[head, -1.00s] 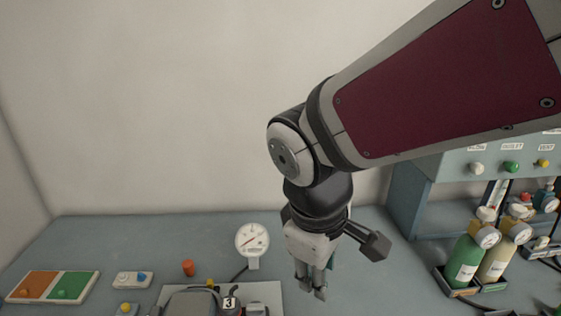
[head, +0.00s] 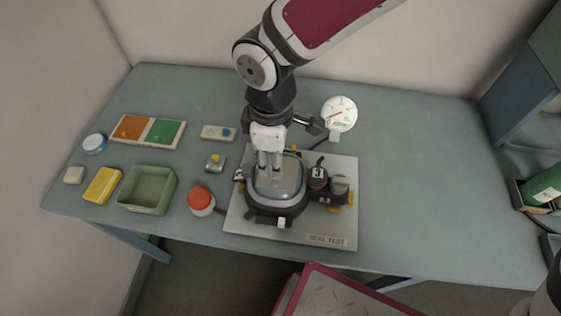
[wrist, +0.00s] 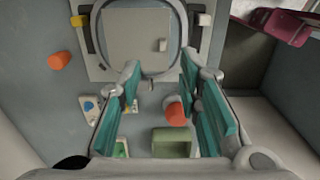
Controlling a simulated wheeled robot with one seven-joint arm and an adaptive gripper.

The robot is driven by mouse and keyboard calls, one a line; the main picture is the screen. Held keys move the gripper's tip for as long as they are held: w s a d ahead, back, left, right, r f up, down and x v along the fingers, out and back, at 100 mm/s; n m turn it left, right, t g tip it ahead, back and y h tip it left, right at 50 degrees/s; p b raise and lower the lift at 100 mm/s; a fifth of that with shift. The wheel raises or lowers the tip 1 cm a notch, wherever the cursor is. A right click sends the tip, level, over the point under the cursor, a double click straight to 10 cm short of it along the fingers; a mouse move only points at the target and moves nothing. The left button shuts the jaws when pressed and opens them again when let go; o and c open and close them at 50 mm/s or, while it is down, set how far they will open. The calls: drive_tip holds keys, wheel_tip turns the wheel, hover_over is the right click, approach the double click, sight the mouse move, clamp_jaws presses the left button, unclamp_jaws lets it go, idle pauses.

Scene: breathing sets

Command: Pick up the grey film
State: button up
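A mask-like unit with a dark rim (head: 262,205) lies on a light plate below my gripper in the head view. A smooth grey pane, which looks like the grey film (head: 287,183), covers its window; I cannot tell the film's edges from the window. In the wrist view the rounded grey rim (wrist: 183,25) encloses a pale grey area (wrist: 125,45) with a small lighter square (wrist: 163,44). My gripper (head: 270,173) points down over the unit's far part. In the wrist view its teal fingers (wrist: 160,68) are spread with nothing between them; contact cannot be told.
A red-topped knob (head: 201,200) and green tray (head: 147,190) stand left of the plate (head: 335,225). A black fitting marked 3 (head: 317,177) and gauge (head: 340,113) are on the right. An orange cylinder (wrist: 60,60) shows in the wrist view. The table's right side is clear.

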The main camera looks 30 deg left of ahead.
sight(273, 182)
drive_tip(key=shift+s+f+p, duration=0.15)
drive_tip(key=shift+f+p, duration=0.15)
drive_tip(key=shift+f, duration=1.65)
drive_tip(key=shift+s+f+p, duration=0.1)
drive_tip(key=shift+f+p, duration=0.15)
drive_tip(key=shift+f, duration=1.7)
drive_tip(key=shift+c, duration=0.3)
clamp_jaws()
